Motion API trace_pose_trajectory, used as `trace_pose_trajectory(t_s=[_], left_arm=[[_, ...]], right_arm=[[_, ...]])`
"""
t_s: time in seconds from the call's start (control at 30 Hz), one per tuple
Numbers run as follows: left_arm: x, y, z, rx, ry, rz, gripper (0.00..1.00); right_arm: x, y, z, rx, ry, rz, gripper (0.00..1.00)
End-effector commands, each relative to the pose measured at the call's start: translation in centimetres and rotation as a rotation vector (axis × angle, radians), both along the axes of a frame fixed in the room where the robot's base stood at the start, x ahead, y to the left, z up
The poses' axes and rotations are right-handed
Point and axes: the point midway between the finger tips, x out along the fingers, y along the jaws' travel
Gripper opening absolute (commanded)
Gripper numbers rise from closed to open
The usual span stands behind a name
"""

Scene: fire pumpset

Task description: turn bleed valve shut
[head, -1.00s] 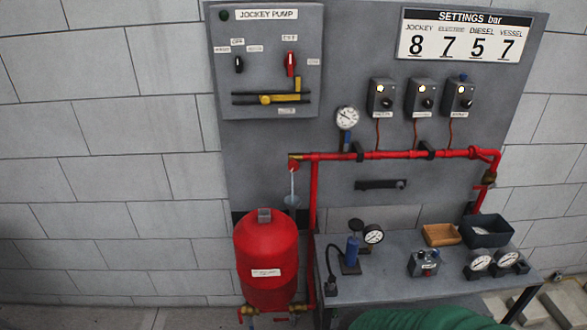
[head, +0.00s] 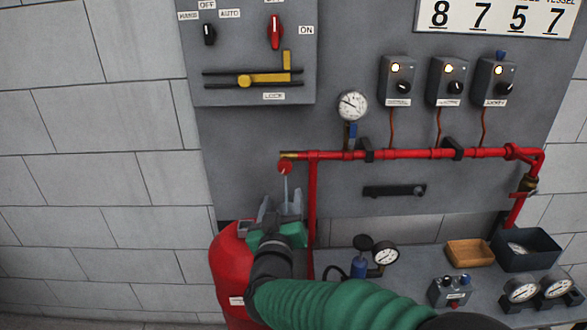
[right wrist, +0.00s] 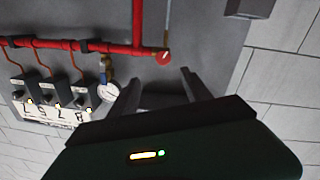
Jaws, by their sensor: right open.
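The bleed valve, a small red round handle (head: 285,167) with a brass fitting, sits at the left end of the red pipe (head: 400,154). A thin pale vertical line (head: 286,189) hangs below it; I cannot tell if it is water or a rod. The handle also shows in the right wrist view (right wrist: 163,58). My right gripper (head: 281,205) is open and empty, just below the handle and apart from it, fingers pointing up. In the right wrist view the gripper (right wrist: 159,78) has the handle ahead, between its finger lines. My left gripper is not in view.
The red vessel (head: 228,270) stands below my right gripper, partly hidden by my arm. A vertical red pipe (head: 312,210) runs close to the right. A gauge (head: 352,105) and control boxes are above right. The bench (head: 410,300) holds gauges, a tan tray (head: 470,253) and a dark bin (head: 526,250).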

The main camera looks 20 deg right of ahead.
Motion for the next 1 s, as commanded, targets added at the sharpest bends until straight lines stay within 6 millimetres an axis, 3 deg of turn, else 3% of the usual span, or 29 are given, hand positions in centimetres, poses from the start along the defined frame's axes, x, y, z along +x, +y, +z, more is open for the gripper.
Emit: trace_pose_trajectory(t_s=[0.4,0.6,0.73,1.0], left_arm=[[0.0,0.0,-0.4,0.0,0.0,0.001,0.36],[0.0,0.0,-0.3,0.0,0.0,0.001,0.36],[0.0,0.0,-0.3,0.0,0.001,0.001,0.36],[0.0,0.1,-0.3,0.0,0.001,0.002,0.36]], right_arm=[[10.2,-5.7,-0.7,0.014,0.005,-0.003,0.57],[13.8,-6.3,-0.4,0.01,0.003,-0.002,0.57],[14.9,-6.3,-0.4,0.006,0.004,-0.001,0.57],[15.0,-6.7,-0.4,0.01,0.005,0.0,0.56]])
